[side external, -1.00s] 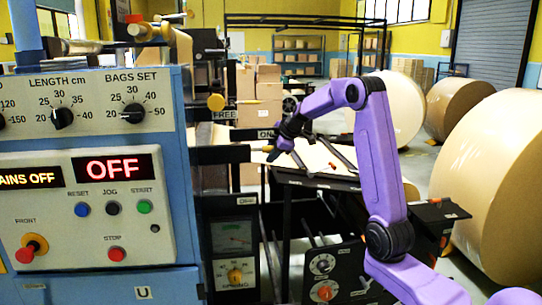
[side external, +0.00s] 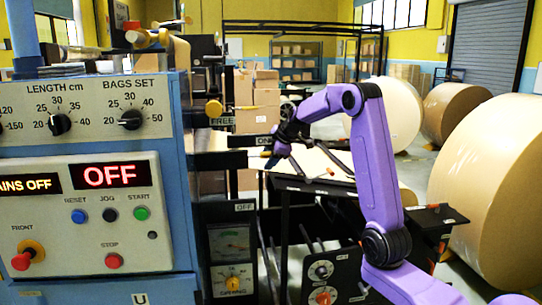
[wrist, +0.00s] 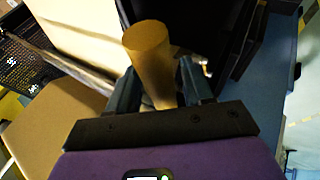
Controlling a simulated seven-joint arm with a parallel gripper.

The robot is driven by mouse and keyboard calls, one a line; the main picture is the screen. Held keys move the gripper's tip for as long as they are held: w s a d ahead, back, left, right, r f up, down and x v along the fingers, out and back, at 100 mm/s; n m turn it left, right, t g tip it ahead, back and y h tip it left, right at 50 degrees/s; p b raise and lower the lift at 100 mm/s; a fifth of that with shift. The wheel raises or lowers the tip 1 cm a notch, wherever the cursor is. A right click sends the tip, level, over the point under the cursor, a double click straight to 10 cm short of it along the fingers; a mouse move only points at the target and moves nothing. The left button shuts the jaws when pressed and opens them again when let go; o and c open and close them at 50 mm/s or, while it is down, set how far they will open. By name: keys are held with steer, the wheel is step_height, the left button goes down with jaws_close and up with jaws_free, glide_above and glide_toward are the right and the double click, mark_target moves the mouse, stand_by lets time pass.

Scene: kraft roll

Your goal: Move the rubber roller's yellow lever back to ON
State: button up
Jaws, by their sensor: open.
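In the side view a yellow-knobbed lever (side external: 214,108) stands by the FREE label (side external: 222,121) on the machine. The ON label (side external: 265,141) is lower and to the right, and the OFF label (side external: 244,207) is lower still. My gripper (side external: 272,160) is small and dark in this view, just below the ON label, with a small yellowish tip beside it. In the wrist view a brownish-yellow cylindrical handle (wrist: 148,55) lies between the open jaws (wrist: 165,90). Its lower end is hidden by the gripper body. I cannot tell whether the fingers touch it.
The blue control panel (side external: 85,215) with its red OFF display fills the left. A dark gauge box (side external: 230,245) stands below the labels. Large paper rolls (side external: 490,190) stand at the right. A dark machine part (wrist: 205,35) is close to the jaws.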

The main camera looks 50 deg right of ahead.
steer(key=v, duration=1.7)
steer(key=shift+r, duration=0.15)
steer(key=shift+s+a, duration=0.1)
steer(key=shift+s, duration=0.05)
